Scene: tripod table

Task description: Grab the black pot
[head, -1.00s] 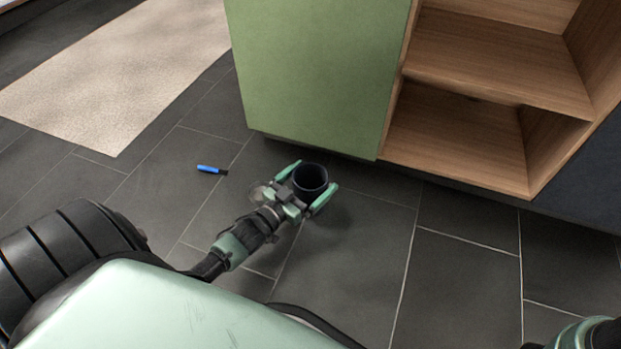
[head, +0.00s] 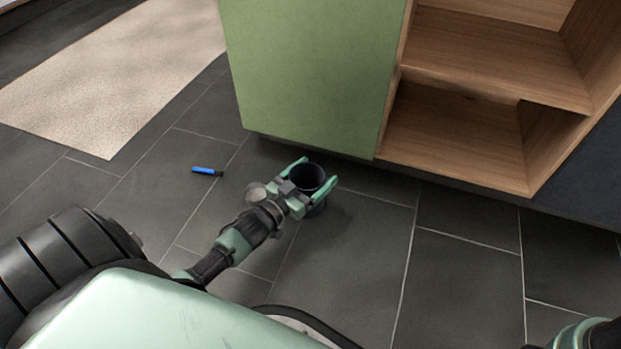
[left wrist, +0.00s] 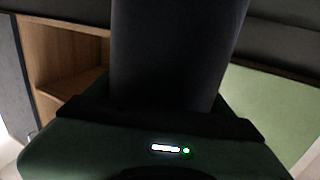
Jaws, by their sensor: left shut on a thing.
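The black pot (head: 308,176) is a dark, round, open-topped vessel near the floor, in front of the green cabinet panel. My left gripper (head: 318,178) is shut on the pot, with one green finger on each side of it. In the left wrist view the pot's dark side (left wrist: 178,55) fills the middle, close to the gripper body. Whether the pot's bottom touches the floor is hard to tell. At the lower right corner of the head view a part of my right arm shows, but its gripper is not visible.
A green cabinet panel (head: 310,75) stands just behind the pot, with open wooden shelves (head: 465,135) to its right. A small blue object (head: 206,171) lies on the dark tiles to the left. A beige rug (head: 120,75) lies farther back. The tiled floor at right is clear.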

